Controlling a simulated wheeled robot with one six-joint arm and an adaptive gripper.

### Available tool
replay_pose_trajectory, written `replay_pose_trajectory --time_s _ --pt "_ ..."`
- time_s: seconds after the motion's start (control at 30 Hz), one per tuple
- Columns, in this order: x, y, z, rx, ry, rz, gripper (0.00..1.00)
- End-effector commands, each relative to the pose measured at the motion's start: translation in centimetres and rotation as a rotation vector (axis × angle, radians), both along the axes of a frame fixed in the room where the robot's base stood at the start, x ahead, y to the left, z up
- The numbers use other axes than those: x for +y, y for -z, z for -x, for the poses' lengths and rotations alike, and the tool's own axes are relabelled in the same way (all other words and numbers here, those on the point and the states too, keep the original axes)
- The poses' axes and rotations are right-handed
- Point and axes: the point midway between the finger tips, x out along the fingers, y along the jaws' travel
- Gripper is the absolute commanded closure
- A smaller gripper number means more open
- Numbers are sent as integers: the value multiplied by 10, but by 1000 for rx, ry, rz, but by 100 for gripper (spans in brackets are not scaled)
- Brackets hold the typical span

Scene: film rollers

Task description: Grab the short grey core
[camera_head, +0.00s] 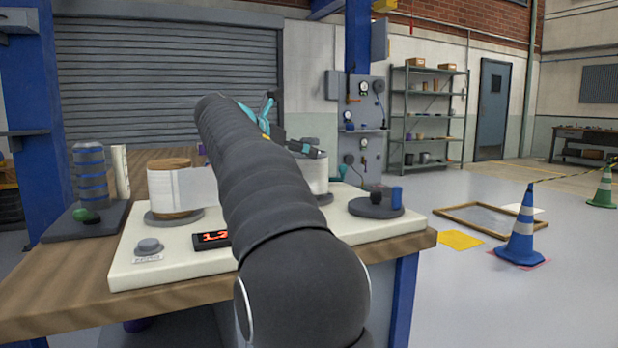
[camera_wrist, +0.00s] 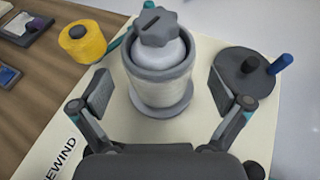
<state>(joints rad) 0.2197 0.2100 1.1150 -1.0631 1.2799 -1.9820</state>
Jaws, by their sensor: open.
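A short, pale cylinder with a thick grey rim, seemingly the short grey core (camera_wrist: 160,82), stands upright on a round grey base plate in the wrist view. A grey lobed knob (camera_wrist: 156,28) on a pale rounded top rises from its middle. My gripper (camera_wrist: 159,92) is open, with one finger on each side of the cylinder and gaps showing on both sides. In the head view the cylinder (camera_head: 316,176) shows only in part behind my arm, which also hides most of my gripper.
A grey disc (camera_head: 376,208) with a blue peg and a dark knob stands to the right. A white roll on a brown core (camera_head: 174,188) stands to the left. A yellow spool (camera_wrist: 82,42) lies upper left in the wrist view. A red-digit display (camera_head: 212,238) sits on the pale panel.

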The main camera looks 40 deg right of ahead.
Motion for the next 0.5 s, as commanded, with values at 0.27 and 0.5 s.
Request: replay_pose_trajectory --time_s 0.27,0.5 --pt "-13 6 -4 -1 0 -1 0" --pt "-43 17 -11 0 2 -1 0"
